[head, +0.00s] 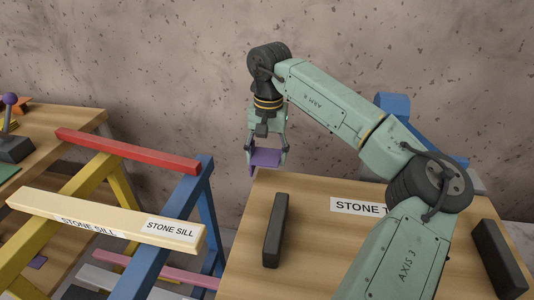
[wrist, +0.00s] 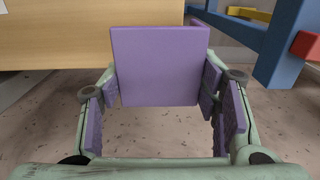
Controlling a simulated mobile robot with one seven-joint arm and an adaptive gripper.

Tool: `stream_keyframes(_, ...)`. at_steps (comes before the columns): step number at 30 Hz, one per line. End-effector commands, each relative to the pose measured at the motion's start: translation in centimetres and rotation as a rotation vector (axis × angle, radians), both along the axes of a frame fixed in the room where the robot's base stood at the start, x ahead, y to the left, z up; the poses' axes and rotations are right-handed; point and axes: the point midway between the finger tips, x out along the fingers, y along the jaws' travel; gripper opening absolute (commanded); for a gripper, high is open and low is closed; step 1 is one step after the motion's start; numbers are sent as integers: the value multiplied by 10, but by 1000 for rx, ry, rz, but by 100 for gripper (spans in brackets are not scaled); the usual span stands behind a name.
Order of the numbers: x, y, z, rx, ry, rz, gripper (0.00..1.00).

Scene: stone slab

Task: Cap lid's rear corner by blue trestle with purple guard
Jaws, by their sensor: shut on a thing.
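My gripper (head: 266,152) points down by the rear left corner of the wooden table and is shut on the purple guard (head: 266,158). In the wrist view the guard (wrist: 158,65) sits between the two purple-padded fingers, with a broad flat face and an upright side wall. The guard overlaps the table edge in the head view; I cannot tell whether they touch. A trestle with blue legs (head: 199,205) stands left of the table; a blue beam (wrist: 285,45) shows at right in the wrist view. I cannot make out a separate lid.
The wooden table (head: 240,270) carries dark bars (head: 275,230) and a "STONE T…" label, partly hidden by my arm. A red rail (head: 128,150) and a cream "STONE SILL" beam (head: 110,220) lie left. A blue object (head: 394,103) stands behind my arm. The rear wall is close.

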Motion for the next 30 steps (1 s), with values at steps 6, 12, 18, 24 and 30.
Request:
stream_keyframes(6,0,0,0,0,0,0,33)
stream_keyframes(12,0,0,-3,0,0,0,33)
stream_keyframes(18,0,0,-9,0,0,0,33)
stream_keyframes(24,0,0,-14,-1,0,0,33)
stream_keyframes(30,0,0,-19,-1,0,0,33)
